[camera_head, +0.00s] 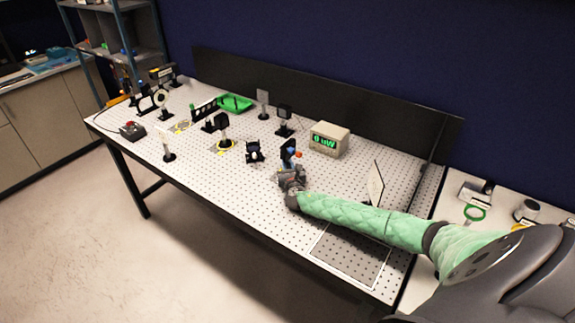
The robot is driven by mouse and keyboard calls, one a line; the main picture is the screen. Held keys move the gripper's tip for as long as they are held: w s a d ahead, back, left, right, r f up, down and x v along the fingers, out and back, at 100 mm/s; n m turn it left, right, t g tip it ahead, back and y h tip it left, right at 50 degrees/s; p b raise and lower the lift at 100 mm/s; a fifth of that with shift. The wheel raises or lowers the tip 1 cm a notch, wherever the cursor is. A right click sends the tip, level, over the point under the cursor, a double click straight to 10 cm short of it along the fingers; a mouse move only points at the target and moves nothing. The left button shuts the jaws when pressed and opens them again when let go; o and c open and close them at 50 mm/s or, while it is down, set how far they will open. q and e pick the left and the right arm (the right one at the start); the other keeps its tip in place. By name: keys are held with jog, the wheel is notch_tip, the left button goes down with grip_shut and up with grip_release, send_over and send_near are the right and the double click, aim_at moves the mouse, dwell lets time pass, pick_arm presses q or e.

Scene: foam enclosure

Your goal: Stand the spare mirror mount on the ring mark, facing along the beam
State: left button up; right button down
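My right arm, in a green sleeve, reaches in from the right, and its gripper (289,167) is low over the perforated table. A dark square mount (287,146) with blue and red parts shows right at the fingertips. I cannot tell whether the fingers are closed on it or just in front of it. A small black piece (254,152) sits left of the gripper. My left gripper is out of view.
A beige meter with a green display (329,139) stands behind the gripper. A pale upright plate (376,184) stands near my forearm. Several post-mounted optics, a green tray (235,103) and a red-button box (132,131) fill the left half. The front middle of the table is clear.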

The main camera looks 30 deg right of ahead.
aim_at(288, 167)
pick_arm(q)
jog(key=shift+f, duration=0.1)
pick_arm(e)
jog(key=c, duration=1.3)
grip_release()
jog(key=shift+c, duration=0.2)
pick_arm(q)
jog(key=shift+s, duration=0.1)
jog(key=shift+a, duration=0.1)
